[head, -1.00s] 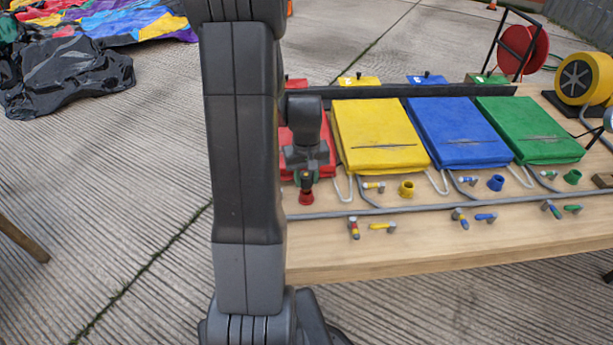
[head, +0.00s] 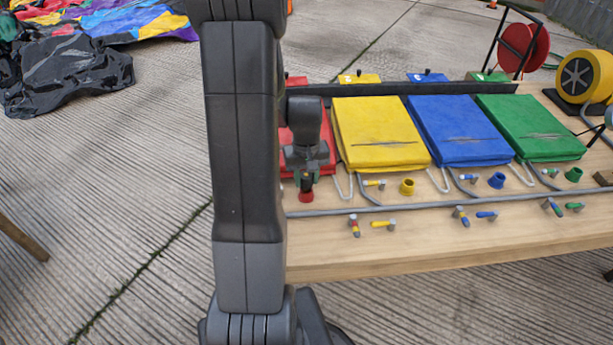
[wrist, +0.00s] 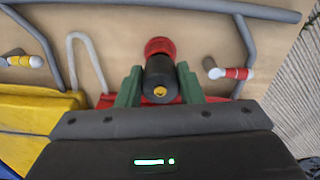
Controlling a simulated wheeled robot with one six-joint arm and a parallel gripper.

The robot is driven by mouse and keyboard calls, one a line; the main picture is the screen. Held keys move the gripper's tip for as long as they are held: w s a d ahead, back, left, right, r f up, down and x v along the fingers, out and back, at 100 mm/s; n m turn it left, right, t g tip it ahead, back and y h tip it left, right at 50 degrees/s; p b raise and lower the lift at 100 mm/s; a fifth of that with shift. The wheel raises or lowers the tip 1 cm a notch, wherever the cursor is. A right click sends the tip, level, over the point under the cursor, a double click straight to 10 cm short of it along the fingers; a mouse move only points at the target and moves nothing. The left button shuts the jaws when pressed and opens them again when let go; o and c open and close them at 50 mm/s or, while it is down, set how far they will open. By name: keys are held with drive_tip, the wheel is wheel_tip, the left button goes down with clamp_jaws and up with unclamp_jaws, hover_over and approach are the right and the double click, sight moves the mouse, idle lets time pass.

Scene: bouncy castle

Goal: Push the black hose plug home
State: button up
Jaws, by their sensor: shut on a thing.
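The black hose plug (wrist: 160,74) is a short dark cylinder with a small yellow centre on its near end. My gripper (wrist: 158,88) is shut on it, with a green finger on either side. A red round socket (wrist: 160,46) shows just beyond the plug, in line with it. The plug's far end is hidden, so I cannot tell how deep it sits. In the head view my gripper (head: 306,181) is directly above the red socket (head: 306,197), close to or touching it.
A red pad (head: 290,135) lies behind my gripper, partly hidden by my arm. Yellow (head: 380,130), blue (head: 460,130) and green (head: 530,125) pads lie to the right. A grey pipe (head: 400,208) runs along the wooden table (head: 350,262). Several small coloured fittings lie near it.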

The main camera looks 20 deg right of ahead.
drive_tip(key=shift+f, duration=0.35)
drive_tip(key=shift+f+b, duration=0.15)
drive_tip(key=shift+b, duration=0.15)
drive_tip(key=shift+f, duration=0.4)
drive_tip(key=o, duration=1.1)
drive_tip(key=shift+c, duration=0.2)
drive_tip(key=shift+r, duration=0.1)
wheel_tip(320, 180, up, 14)
drive_tip(key=p, duration=0.2)
drive_tip(key=shift+f, duration=0.25)
